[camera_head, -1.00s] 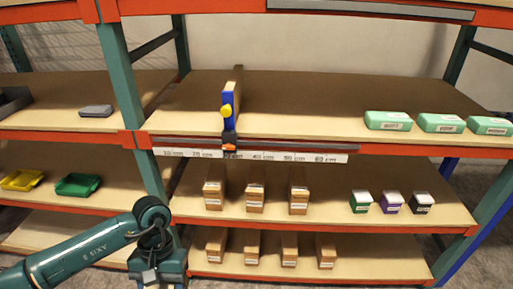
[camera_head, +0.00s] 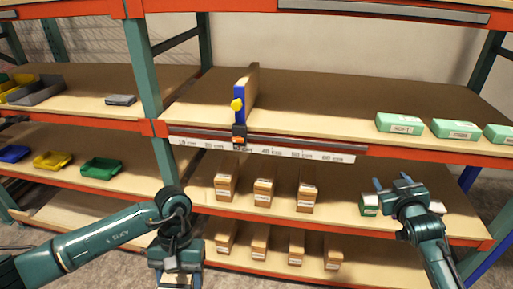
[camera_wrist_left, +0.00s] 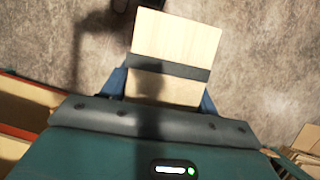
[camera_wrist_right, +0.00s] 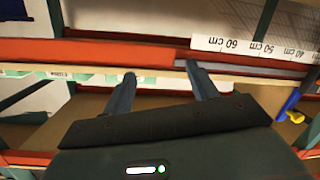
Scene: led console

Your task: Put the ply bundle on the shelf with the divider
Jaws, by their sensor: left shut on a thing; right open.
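The ply bundle (camera_wrist_left: 178,45) is a pale wooden block with a dark band around it. My left gripper (camera_wrist_left: 166,84) is shut on it, one finger on each side. In the head view the bundle (camera_head: 180,281) shows only partly at the bottom edge, below my left wrist. The divider (camera_head: 249,88) is an upright wooden board with a blue front and a yellow knob. It stands on the upper shelf (camera_head: 310,110), above the scale strip. My right gripper (camera_head: 391,182) is open and empty, in front of the small boxes on the middle shelf; its fingers also show in the right wrist view (camera_wrist_right: 161,76).
Green boxes (camera_head: 399,123) stand at the right of the upper shelf. A centimetre scale (camera_head: 260,149) runs along its front edge. Cardboard boxes (camera_head: 263,191) fill part of the lower levels. A teal post (camera_head: 143,70) stands left. The upper shelf is clear between divider and green boxes.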

